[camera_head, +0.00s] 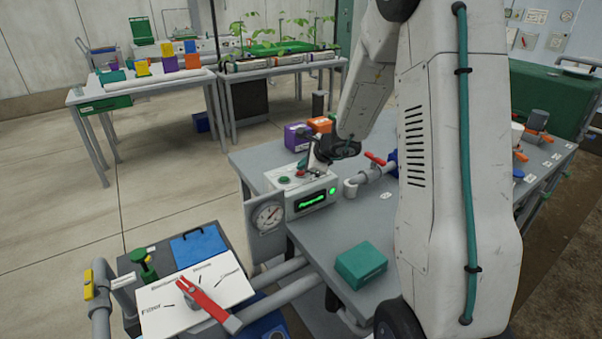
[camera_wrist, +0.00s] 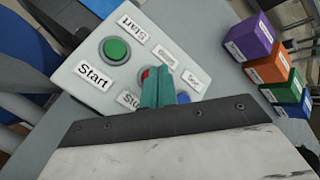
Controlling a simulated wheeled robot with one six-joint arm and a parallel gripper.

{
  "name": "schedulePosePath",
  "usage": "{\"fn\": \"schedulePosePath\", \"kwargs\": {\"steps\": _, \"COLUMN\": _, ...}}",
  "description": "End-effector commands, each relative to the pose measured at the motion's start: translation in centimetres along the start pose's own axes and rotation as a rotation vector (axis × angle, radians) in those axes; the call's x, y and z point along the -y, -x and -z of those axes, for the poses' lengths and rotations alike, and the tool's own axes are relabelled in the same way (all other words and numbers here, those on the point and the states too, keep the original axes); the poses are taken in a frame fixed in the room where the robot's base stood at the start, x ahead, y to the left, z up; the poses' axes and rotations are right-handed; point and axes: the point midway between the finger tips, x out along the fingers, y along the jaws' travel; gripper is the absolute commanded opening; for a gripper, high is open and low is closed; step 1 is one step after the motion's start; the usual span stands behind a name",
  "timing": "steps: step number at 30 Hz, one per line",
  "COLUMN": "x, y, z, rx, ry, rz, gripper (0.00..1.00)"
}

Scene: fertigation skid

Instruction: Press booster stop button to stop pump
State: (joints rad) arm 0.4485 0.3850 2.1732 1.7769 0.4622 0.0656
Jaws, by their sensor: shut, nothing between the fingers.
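The booster control box (camera_head: 305,190) stands on the grey bench, with a lit green display (camera_head: 312,199) on its front. Its green start button (camera_wrist: 117,49) is clear of my fingers in the wrist view and also shows in the head view (camera_head: 283,179). The red stop button (camera_wrist: 146,74) is mostly hidden behind my fingers; its label is partly covered. My gripper (camera_wrist: 158,80) is shut and empty, its teal fingertips over the red button. I cannot tell whether they touch it. In the head view the gripper is just above the box's top panel.
A pressure gauge (camera_head: 268,216) is mounted at the box's left. A red-handled valve (camera_head: 375,159) and pipe lie to its right. Purple (camera_head: 297,137) and orange (camera_head: 320,125) boxes stand behind. A teal box (camera_head: 361,265) sits in front on the bench.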

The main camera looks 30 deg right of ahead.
Motion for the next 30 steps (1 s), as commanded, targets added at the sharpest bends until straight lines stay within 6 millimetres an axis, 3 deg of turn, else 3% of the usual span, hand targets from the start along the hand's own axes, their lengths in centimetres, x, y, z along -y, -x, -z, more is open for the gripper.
{"fn": "schedulePosePath", "kwargs": {"steps": 30, "x": -0.44, "y": -0.58, "z": 0.42, "rx": 0.0, "ry": 0.0, "rz": -0.001, "gripper": 0.0}}
